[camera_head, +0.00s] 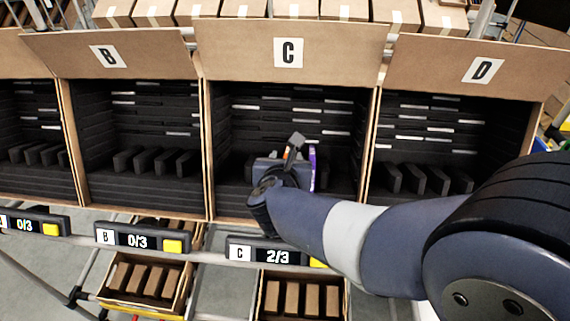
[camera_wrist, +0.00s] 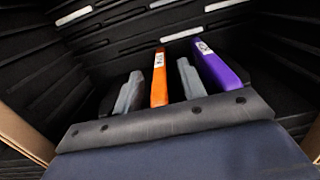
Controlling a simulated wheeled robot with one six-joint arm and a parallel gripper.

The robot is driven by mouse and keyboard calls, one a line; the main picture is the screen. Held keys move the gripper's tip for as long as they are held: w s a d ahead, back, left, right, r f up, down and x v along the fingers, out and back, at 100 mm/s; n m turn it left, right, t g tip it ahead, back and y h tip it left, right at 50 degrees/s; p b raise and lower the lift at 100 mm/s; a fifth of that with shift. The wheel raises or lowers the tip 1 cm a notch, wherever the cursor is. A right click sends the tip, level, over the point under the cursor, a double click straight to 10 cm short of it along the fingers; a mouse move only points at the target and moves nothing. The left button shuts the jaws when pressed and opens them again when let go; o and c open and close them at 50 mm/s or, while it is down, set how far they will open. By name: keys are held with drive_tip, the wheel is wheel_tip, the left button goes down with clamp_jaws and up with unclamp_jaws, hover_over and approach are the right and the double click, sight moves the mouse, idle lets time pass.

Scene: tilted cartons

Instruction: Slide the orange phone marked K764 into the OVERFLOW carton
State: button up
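In the wrist view the orange phone (camera_wrist: 159,80) stands upright with a small white label, too small to read. A purple phone (camera_wrist: 218,66) with a white label stands to its right. My gripper (camera_wrist: 159,70) has one grey finger on each side of the orange phone, with narrow gaps showing, so it looks open around it. The right finger is between the two phones. In the head view my gripper (camera_head: 290,152) reaches into carton C (camera_head: 246,52), mostly hiding the orange phone; an edge of the purple phone (camera_head: 312,170) shows. No carton marked OVERFLOW is readable.
Carton B (camera_head: 150,62) and carton D (camera_head: 440,72) flank C, with black foam slots showing no phones. Displays read 0/3 under B (camera_head: 138,239) and 2/3 under C (camera_head: 277,254). Small open boxes (camera_head: 146,280) sit below the rail. Closed cartons line the top shelf.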

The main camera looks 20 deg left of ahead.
drive_tip(key=shift+w+a+f, duration=0.15)
drive_tip(key=shift+w+f, duration=0.1)
drive_tip(key=shift+w, duration=0.3)
drive_tip(key=shift+c, duration=0.2)
clamp_jaws()
idle(0.5)
drive_tip(key=shift+r+p+v, duration=0.25)
drive_tip(key=shift+v, duration=0.8)
drive_tip(key=shift+r+p+v, duration=0.2)
drive_tip(key=shift+p+v, duration=0.05)
drive_tip(key=shift+v, duration=0.75)
drive_tip(key=r+p+v, duration=0.1)
drive_tip(key=p+v, duration=0.3)
drive_tip(key=v, duration=0.7)
drive_tip(key=shift+r, duration=0.35)
